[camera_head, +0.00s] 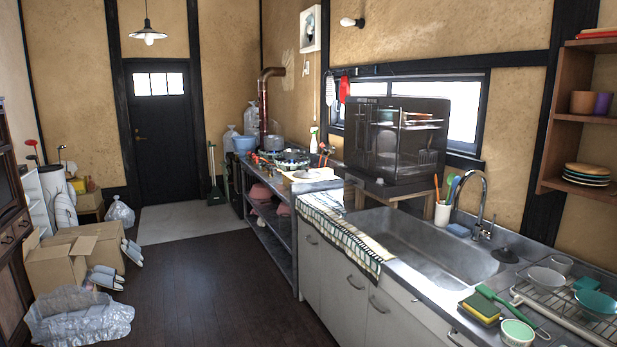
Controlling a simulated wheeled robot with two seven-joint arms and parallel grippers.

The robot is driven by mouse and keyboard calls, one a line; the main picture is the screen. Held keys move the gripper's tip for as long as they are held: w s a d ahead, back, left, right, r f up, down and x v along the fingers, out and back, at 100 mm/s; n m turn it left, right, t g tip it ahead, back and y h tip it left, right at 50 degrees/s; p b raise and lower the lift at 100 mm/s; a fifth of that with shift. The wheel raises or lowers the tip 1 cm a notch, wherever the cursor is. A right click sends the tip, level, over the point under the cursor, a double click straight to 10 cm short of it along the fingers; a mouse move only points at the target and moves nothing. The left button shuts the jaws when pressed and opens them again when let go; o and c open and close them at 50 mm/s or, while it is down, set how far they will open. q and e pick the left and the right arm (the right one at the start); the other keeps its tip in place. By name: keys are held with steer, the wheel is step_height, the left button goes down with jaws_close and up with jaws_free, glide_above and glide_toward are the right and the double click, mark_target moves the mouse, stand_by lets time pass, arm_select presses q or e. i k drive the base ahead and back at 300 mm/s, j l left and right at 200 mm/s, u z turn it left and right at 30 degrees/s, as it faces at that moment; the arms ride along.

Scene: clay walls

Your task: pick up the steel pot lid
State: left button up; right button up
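No steel pot lid can be picked out for certain. A small dark round piece with a raised knob (505,255) lies on the steel counter behind the sink's right end; I cannot tell whether it is a lid or a sink stopper. A grey metal pot (273,143) stands far off near the stove; its top is too small to make out. Neither of my grippers is in view.
A sink (430,250) is set in the counter on the right, with a dish rack (570,312) at its near end. Cardboard boxes (65,262) and a crumpled plastic bag (78,318) lie on the left floor. The dark floor (205,285) between is clear.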

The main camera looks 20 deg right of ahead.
mark_target(307, 174)
steer(key=i+u, duration=0.2)
steer(key=i, duration=2.55)
